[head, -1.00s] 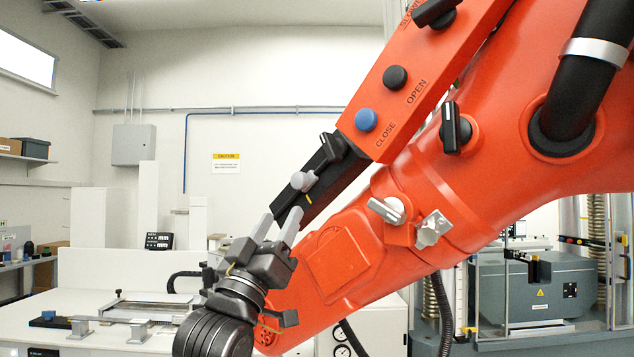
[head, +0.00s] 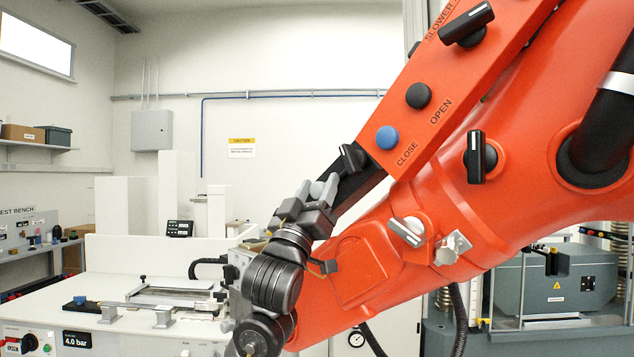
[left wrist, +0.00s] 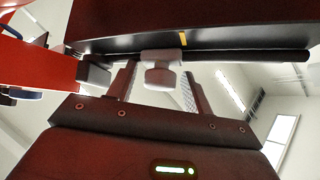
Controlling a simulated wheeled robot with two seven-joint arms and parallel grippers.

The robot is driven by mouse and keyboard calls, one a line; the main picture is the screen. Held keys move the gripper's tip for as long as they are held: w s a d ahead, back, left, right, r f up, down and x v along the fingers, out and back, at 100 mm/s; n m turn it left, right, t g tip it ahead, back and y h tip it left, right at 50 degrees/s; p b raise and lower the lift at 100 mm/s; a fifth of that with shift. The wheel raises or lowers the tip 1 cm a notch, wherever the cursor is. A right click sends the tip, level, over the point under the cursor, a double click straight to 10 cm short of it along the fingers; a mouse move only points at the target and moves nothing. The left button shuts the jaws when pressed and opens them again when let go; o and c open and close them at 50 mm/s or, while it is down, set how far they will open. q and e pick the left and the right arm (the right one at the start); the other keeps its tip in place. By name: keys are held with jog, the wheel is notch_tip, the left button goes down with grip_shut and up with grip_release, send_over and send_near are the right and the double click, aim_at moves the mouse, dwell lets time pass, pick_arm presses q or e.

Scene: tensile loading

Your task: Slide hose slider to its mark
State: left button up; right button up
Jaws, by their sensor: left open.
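The hose slider is a light grey knob on a thin black rod along the black end of an orange control panel. It shows in the left wrist view (left wrist: 160,74) and partly between my fingers in the head view (head: 317,188). The yellow mark (left wrist: 183,39) is a short line on the black block, a little right of the slider in the left wrist view; my gripper hides it in the head view. My left gripper (head: 315,191) is open, with its two grey fingers on either side of the knob, apart from it in the left wrist view (left wrist: 158,80).
The big orange arm (head: 375,275) lies below and right. A white bench (head: 60,295) stands at left.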

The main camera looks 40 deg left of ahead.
jog(key=shift+s, duration=0.3)
pick_arm(q)
grip_shut()
jog(key=shift+w+a+f, duration=0.1)
jog(key=shift+a+f, duration=0.7)
jog(key=shift+a, duration=0.35)
grip_release()
jog(key=shift+d, duration=0.2)
pick_arm(e)
jog(key=shift+w+d, duration=0.1)
jog(key=shift+d, duration=0.15)
pick_arm(q)
jog(key=shift+a, duration=0.1)
pick_arm(e)
jog(key=shift+a+f, duration=0.1)
